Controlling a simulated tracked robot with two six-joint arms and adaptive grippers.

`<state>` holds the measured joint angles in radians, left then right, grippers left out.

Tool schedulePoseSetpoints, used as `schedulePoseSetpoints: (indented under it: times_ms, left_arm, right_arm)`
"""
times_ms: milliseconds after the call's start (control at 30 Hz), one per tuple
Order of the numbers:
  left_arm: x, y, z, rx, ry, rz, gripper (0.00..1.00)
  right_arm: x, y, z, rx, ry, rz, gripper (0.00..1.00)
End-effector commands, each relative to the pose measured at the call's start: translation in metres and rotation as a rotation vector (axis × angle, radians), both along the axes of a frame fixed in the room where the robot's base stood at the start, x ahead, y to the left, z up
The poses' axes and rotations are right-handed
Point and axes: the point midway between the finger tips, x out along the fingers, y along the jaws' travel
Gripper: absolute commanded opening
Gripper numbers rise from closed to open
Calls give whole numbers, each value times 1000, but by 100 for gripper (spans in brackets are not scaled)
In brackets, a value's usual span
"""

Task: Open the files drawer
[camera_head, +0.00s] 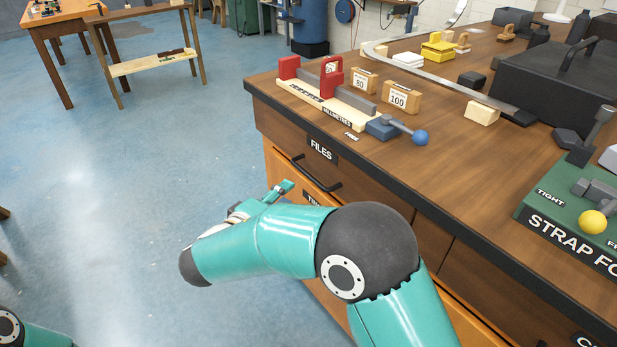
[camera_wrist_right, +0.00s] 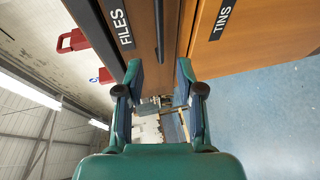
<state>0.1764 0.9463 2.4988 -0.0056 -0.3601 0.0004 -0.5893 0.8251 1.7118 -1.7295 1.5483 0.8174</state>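The files drawer (camera_head: 290,163) has a dark brown wooden front under the bench top, with a white-on-black FILES label (camera_head: 321,149) and a black bar handle (camera_head: 318,178). It looks closed. In the right wrist view, the FILES label (camera_wrist_right: 120,25) is at top left and the dark handle bar (camera_wrist_right: 159,30) runs down the top centre. My right gripper (camera_wrist_right: 160,98) is open, its fingers apart with nothing visibly held. In the head view, the right gripper (camera_head: 284,190) is beside and below the handle, partly hidden by my arm. My left gripper is out of view.
An orange-brown TINS front (camera_wrist_right: 240,35) lies beside the files drawer in the wrist view. A blue-knobbed lever (camera_head: 420,137) and a red-ended file rack (camera_head: 330,100) stand on the bench top (camera_head: 450,150). Blue floor (camera_head: 130,200) at left is clear.

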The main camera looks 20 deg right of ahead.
Motion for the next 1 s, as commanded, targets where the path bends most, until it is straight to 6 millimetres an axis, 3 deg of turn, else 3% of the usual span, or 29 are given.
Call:
schedulePoseSetpoints:
  times_ms: [200,433,633,967,1000]
  left_arm:
    - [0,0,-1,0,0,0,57]
    - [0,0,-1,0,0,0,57]
    - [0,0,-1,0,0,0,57]
    - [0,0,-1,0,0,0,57]
    - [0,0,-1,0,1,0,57]
  right_arm:
    - [33,-37,-11,1,2,-6,37]
    - [60,-66,-19,0,3,-2,37]
    - [73,-79,-22,1,2,-1,37]
    - [75,-80,-22,0,3,2,37]
    - [75,-80,-22,0,3,2,34]
